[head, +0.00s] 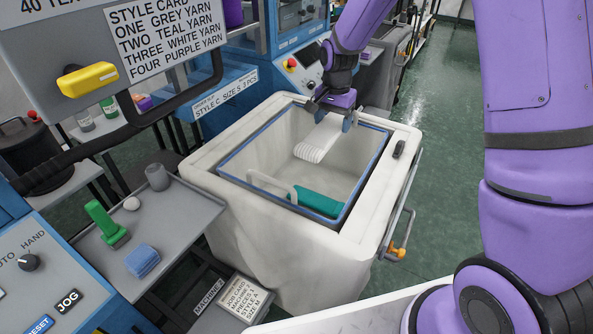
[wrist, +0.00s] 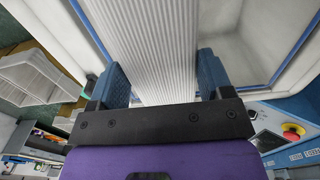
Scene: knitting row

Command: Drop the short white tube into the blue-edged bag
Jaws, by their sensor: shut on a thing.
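The short white tube (head: 318,140) is ribbed and pale. My gripper (head: 329,115) is shut on its upper end, and the tube slants down to the left over the bag opening. The blue-edged bag (head: 240,163) stands open inside a white bin, its blue rim around the opening. A teal piece (head: 315,202) lies at its near side, and a pale loop (head: 272,186) shows at the near left. In the wrist view the ribbed tube (wrist: 145,40) runs up between the two blue fingers of my gripper (wrist: 161,85). I cannot tell whether its lower end touches anything.
The white bin (head: 215,190) has thick padded walls and a metal side handle with an orange knob (head: 398,252). A grey side table (head: 180,215) at left carries a green piece, a folded blue piece, a white ball and a grey cylinder. Blue machines stand behind.

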